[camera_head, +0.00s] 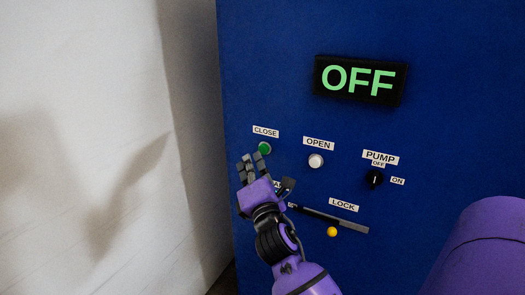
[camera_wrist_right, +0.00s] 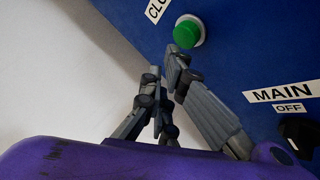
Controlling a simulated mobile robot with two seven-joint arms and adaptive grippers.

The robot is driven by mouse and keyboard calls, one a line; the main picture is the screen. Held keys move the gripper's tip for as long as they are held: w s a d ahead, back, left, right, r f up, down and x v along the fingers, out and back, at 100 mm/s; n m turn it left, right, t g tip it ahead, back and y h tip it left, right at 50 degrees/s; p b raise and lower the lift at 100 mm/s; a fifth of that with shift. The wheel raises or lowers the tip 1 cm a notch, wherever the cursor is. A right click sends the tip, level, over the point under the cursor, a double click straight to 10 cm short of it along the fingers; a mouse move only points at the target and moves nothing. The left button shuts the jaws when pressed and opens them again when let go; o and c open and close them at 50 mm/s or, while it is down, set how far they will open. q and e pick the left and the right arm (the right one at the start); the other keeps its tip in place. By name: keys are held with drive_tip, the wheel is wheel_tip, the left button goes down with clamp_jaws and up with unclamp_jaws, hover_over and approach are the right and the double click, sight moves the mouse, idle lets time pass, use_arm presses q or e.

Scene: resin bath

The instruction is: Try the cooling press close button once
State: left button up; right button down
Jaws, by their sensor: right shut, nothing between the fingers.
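The green button (camera_head: 265,148) sits under the CLOSE label (camera_head: 265,131) on the blue press panel (camera_head: 270,60). My right gripper (camera_head: 251,161) is just below and to the left of it, shut and empty. In the right wrist view the green button (camera_wrist_right: 188,31) is just beyond the fingertips (camera_wrist_right: 167,72). The display (camera_head: 360,80) reads OFF in green. My left gripper is not in view.
A white button (camera_head: 315,161) under OPEN is to the right. Farther right is a black PUMP knob (camera_head: 375,179). Below are a LOCK slot (camera_head: 345,221) and a yellow knob (camera_head: 332,232). A MAIN knob (camera_wrist_right: 298,135) is near my gripper. A pale wall (camera_head: 90,120) stands left.

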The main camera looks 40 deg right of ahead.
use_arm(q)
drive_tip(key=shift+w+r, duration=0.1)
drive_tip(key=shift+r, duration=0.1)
use_arm(e)
drive_tip(key=shift+s+a, duration=0.3)
drive_tip(key=shift+a, duration=0.45)
drive_tip(key=shift+s+a, duration=0.3)
drive_tip(key=shift+a, duration=0.45)
drive_tip(key=shift+s+a, duration=0.3)
drive_tip(key=shift+a, duration=0.45)
